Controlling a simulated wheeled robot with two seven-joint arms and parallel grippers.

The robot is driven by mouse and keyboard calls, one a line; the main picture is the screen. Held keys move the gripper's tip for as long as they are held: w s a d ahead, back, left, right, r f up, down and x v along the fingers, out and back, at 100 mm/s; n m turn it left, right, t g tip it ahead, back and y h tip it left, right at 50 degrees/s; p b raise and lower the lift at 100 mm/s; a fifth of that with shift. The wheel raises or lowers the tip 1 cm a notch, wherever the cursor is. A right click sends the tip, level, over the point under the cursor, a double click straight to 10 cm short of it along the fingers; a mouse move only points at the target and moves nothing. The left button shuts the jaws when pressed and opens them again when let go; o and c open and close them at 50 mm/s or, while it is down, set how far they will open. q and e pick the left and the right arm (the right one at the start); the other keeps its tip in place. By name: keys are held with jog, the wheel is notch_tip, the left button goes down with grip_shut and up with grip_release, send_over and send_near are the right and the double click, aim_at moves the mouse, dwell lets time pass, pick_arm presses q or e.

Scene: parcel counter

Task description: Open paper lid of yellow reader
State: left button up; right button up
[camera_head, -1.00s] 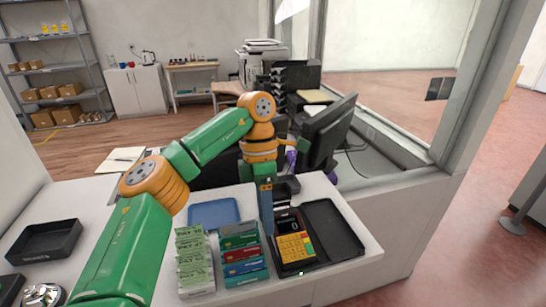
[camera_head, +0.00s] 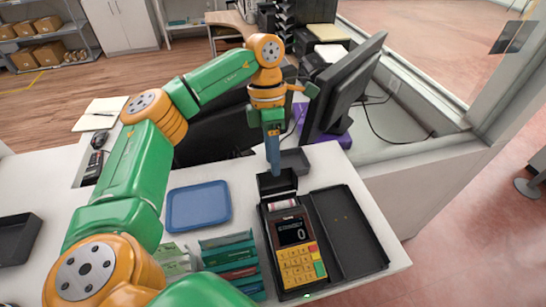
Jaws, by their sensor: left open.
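The yellow reader (camera_head: 297,262) lies in an open black case on the counter, its screen showing 0. At its far end, the dark paper lid (camera_head: 277,183) stands raised, and a pale paper roll (camera_head: 283,203) shows in front of it. My left gripper (camera_head: 272,168) points down just behind and above the lid. Its blue fingers are seen nearly edge-on, and whether they touch the lid I cannot tell. The gripper is open and holds nothing visible. My right gripper is not in view.
The case's black lid (camera_head: 348,232) lies open right of the reader. A blue tray (camera_head: 199,205) and stacked card boxes (camera_head: 231,262) are on the left. A small grey box (camera_head: 294,161) and a monitor (camera_head: 345,85) stand behind. The counter's right edge is close.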

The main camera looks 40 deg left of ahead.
pick_arm(q)
jog(key=shift+a+f, duration=0.1)
jog(key=shift+f, duration=0.35)
jog(key=shift+w+a+f, duration=0.2)
jog(key=shift+w+f, duration=0.15)
jog(key=shift+w, duration=0.05)
jog(key=shift+s+d+r, duration=0.15)
jog(key=shift+d, duration=0.05)
grip_shut()
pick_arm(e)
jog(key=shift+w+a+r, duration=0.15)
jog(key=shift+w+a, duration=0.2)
pick_arm(q)
jog(key=shift+s+d+r+t+y+b, duration=0.1)
jog(key=shift+s+d+t+y+b, duration=0.15)
jog(key=shift+t+y+b, duration=0.25)
jog(key=shift+s+d+r+y+b, duration=0.2)
jog(key=shift+r+y+b, duration=0.1)
jog(key=shift+y, duration=0.1)
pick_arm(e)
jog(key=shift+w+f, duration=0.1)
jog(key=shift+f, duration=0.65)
